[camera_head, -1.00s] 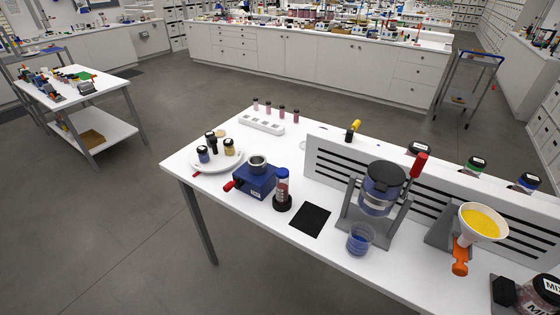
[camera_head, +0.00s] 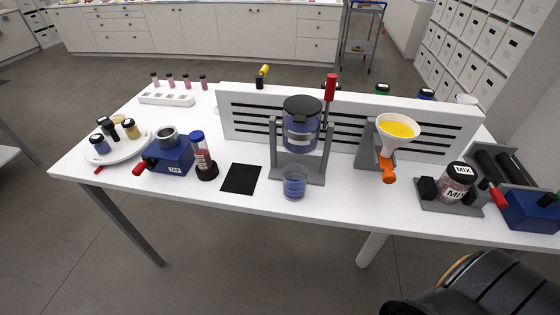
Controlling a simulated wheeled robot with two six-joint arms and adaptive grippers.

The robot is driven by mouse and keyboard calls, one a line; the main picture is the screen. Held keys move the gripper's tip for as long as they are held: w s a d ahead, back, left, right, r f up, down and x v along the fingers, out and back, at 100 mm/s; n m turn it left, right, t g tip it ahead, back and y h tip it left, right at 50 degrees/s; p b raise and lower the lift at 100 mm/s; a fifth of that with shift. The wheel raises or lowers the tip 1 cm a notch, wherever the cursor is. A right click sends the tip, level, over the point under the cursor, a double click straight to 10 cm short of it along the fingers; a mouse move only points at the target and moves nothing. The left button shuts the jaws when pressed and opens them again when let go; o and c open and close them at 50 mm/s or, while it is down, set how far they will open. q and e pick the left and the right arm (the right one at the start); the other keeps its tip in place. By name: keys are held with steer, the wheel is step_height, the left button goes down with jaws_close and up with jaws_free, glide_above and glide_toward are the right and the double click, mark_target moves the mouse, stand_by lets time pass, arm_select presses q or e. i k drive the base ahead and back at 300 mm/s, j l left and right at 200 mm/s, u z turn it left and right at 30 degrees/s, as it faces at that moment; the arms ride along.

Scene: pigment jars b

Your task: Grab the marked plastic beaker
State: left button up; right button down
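A small clear plastic beaker (camera_head: 293,182) with a blue tint stands upright on the white table, near its front edge. It is just in front of the grey stand that holds a larger blue-banded vessel with a black lid (camera_head: 302,125). Any marking on the beaker is too small to make out. Neither of my grippers is in view.
Left of the beaker are a black mat (camera_head: 241,179), a tube with a blue cap (camera_head: 201,154) and a blue device (camera_head: 168,155). A slotted panel (camera_head: 244,118) stands behind. An orange-handled funnel (camera_head: 398,130) is to the right. A black padded object (camera_head: 470,287) is at lower right.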

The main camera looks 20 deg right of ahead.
mark_target(295, 175)
steer(key=i+j+z, duration=0.15)
steer(key=z, duration=0.35)
steer(key=i+j+z, duration=0.1)
steer(key=j+z, duration=0.15)
steer(key=z, duration=0.25)
steer(key=j+z, duration=0.25)
steer(key=z, duration=0.2)
